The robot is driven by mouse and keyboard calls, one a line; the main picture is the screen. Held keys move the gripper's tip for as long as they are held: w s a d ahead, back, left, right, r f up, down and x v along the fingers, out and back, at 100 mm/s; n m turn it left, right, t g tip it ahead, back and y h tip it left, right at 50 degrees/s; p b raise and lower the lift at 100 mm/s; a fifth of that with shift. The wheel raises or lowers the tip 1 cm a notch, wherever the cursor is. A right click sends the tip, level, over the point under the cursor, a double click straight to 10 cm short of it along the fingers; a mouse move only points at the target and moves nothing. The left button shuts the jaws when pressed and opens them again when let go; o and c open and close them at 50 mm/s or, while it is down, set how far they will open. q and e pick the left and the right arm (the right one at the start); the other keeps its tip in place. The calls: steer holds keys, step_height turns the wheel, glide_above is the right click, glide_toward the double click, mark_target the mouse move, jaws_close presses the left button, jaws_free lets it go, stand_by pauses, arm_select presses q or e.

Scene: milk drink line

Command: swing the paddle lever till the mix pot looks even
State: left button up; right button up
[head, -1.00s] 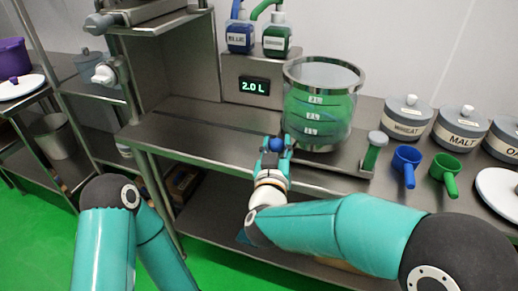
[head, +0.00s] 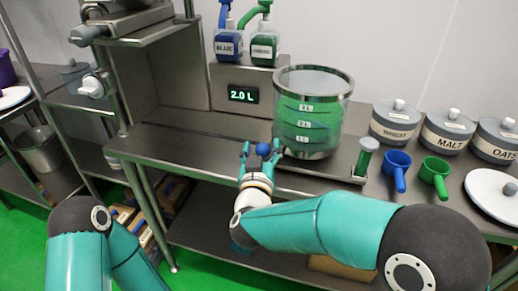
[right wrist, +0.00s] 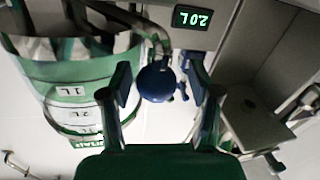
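The mix pot (head: 312,112) is a clear cylinder with a metal rim and volume marks, standing on the bench. It holds green contents with uneven darker and lighter bands. A blue ball knob (head: 263,149), apparently the paddle lever's end, is in front and left of the pot. My right gripper (head: 262,153) is around the knob, one finger on each side. In the right wrist view the knob (right wrist: 157,84) sits between the spread fingers with gaps beside it. The lever's joint to the pot is hidden. My left arm shows at lower left; its gripper is out of view.
A display (head: 243,95) reads 2.0 L under a blue bottle (head: 228,45) and a green bottle (head: 264,48). A green-filled tube (head: 364,157), blue scoop (head: 397,170), green scoop (head: 436,175) and lidded canisters (head: 447,131) stand right. The bench left of the gripper is clear.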

steer(key=shift+s, duration=0.6)
steer(key=s, duration=1)
steer(key=shift+s+a, duration=0.15)
steer(key=shift+s, duration=0.25)
